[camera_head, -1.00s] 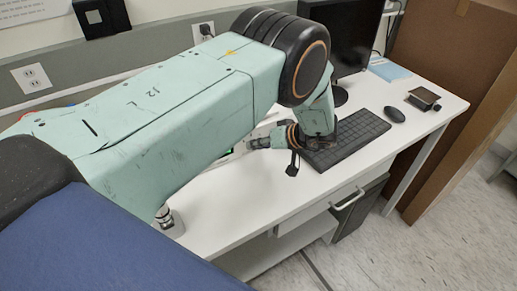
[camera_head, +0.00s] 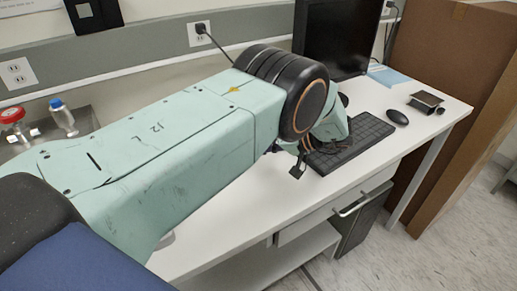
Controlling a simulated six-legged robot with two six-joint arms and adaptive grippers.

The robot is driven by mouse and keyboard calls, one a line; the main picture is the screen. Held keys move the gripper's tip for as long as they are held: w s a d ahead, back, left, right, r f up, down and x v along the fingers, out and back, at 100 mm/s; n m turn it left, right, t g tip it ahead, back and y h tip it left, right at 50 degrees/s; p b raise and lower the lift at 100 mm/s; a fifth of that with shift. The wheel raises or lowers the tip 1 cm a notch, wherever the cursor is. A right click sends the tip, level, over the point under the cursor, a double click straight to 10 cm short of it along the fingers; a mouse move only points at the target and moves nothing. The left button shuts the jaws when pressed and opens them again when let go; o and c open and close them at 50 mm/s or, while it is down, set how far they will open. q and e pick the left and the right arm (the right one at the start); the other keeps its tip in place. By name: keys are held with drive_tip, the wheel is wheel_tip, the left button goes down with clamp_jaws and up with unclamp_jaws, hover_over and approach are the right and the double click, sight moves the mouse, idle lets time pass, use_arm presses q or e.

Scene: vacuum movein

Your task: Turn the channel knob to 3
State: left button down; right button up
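No channel knob shows in the head view. My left arm comes in from the left and covers much of the desk. Its gripper (camera_head: 299,165) is mostly hidden behind the arm's own links. Only a dark finger part shows, near the left end of the black keyboard, above the white desk (camera_head: 236,195). I cannot see whether it is open or holds anything. My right gripper is not in view.
The keyboard (camera_head: 352,145), mouse (camera_head: 397,117), monitor (camera_head: 340,35) and a small black device (camera_head: 427,101) occupy the desk's right part. Red-capped (camera_head: 13,116) and blue-capped (camera_head: 62,117) bottles stand at left. A drawer handle (camera_head: 353,206) projects from the front.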

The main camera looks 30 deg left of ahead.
use_arm(q)
drive_tip(key=shift+r, duration=0.1)
drive_tip(key=c, duration=1.1)
unclamp_jaws()
drive_tip(key=shift+w+a, duration=0.1)
drive_tip(key=shift+o, duration=0.2)
drive_tip(key=v, duration=1.2)
